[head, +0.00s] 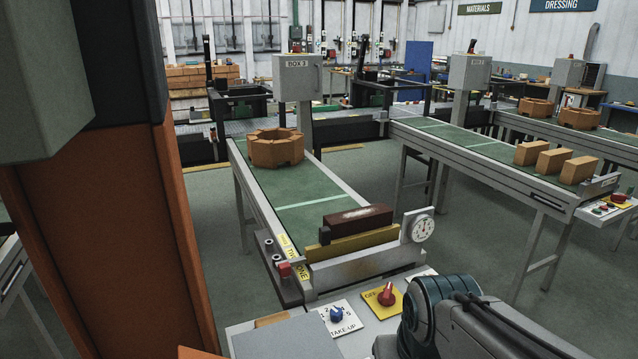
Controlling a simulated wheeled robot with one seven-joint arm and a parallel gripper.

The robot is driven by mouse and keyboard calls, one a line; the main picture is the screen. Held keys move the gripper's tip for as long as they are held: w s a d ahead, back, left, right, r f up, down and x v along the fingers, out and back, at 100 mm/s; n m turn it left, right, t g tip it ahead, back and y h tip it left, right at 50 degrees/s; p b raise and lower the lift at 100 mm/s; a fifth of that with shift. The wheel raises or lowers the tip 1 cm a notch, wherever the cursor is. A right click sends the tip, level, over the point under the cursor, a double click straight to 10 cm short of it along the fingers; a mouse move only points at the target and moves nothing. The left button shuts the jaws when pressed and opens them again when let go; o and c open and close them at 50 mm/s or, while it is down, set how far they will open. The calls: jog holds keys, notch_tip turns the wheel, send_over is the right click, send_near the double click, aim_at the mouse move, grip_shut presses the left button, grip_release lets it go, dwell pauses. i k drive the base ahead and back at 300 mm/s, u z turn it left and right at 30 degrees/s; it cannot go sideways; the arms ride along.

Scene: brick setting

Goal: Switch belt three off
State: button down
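A green belt (310,193) runs away from me at the centre, under a grey box (297,78) labelled "BOX 3". At its near end, a yellow plate (372,301) marked "OFF" carries a red rotary knob (387,294); its pointing direction is hard to tell. Left of it, a white plate (325,312) marked "TAKE-UP" has a blue knob (336,314). A small red button (284,269) sits on the belt's left frame. My grey and teal arm covers the lower right, close right of the yellow plate. My gripper is not visible.
A second belt (465,143) carries three bricks (553,160) on the right. Floor between the belts is clear.

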aim_at(385, 298)
jog(key=z, duration=0.45)
jog(key=k, duration=0.55)
jog(key=z, duration=0.85)
jog(key=i, duration=1.25)
jog(key=u, duration=0.75)
